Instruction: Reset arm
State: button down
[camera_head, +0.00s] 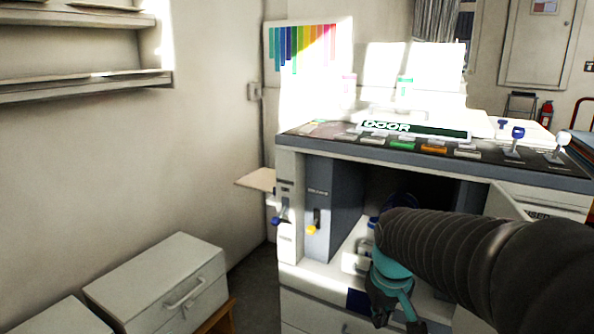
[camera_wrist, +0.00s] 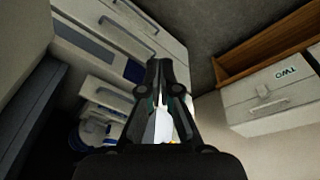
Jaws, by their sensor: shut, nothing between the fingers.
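My gripper (camera_wrist: 165,68) is in the middle of the wrist view, with its two dark fingers together and nothing between them. In the head view, my dark ribbed arm reaches in from the right, and my gripper (camera_head: 398,318) hangs low in front of the cabinet's open compartment (camera_head: 395,185). The gripper's tips are partly cut off by the lower edge of the head view.
A console top (camera_head: 345,140) with coloured buttons and levers (camera_head: 517,140) is above the compartment. An open door (camera_head: 512,203) stands right of it. White drawer boxes (camera_head: 160,280) are at lower left; one marked TWO (camera_wrist: 270,95) shows in the wrist view. Floor (camera_head: 255,290) between is clear.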

jog(key=s+r+m+t, duration=0.2)
jog(key=s+r+t, duration=0.1)
jog(key=s, duration=1.1)
jog(key=shift+s+a+r+m, duration=0.15)
jog(key=shift+s+m, duration=0.2)
jog(key=shift+m, duration=0.05)
